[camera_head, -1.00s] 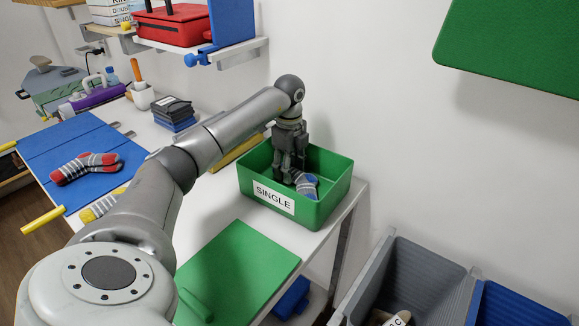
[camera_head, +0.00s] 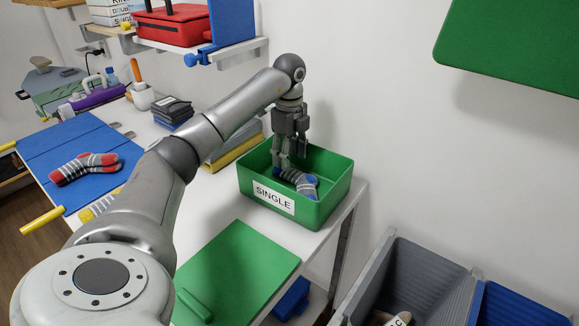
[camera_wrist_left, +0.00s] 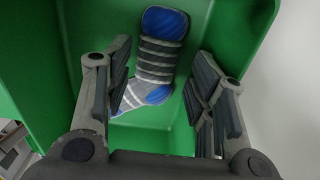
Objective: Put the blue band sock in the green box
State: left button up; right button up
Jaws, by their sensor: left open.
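The blue band sock (camera_head: 299,182), grey striped with blue toe and heel, lies inside the green box (camera_head: 317,210) labelled SINGLE. In the left wrist view the sock (camera_wrist_left: 158,62) rests on the floor of the green box (camera_wrist_left: 95,30), between and beyond my fingers. My left gripper (camera_head: 284,160) points down into the box, above the sock. In the left wrist view my left gripper (camera_wrist_left: 165,100) is open with its fingers well apart and nothing held between them. The fingertips partly hide one end of the sock in the head view. My right gripper does not show.
A red-toed striped sock (camera_head: 86,167) lies on a blue board (camera_head: 50,145), and a yellow-marked sock (camera_head: 100,206) is partly behind my arm. A green lid-like panel (camera_head: 240,265) lies in front of the box. Bins (camera_head: 440,275) stand at lower right.

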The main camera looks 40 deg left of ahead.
pick_arm(q)
notch_tip(320, 180, up, 8)
jog(key=shift+f, duration=0.25)
jog(key=shift+p, duration=0.3)
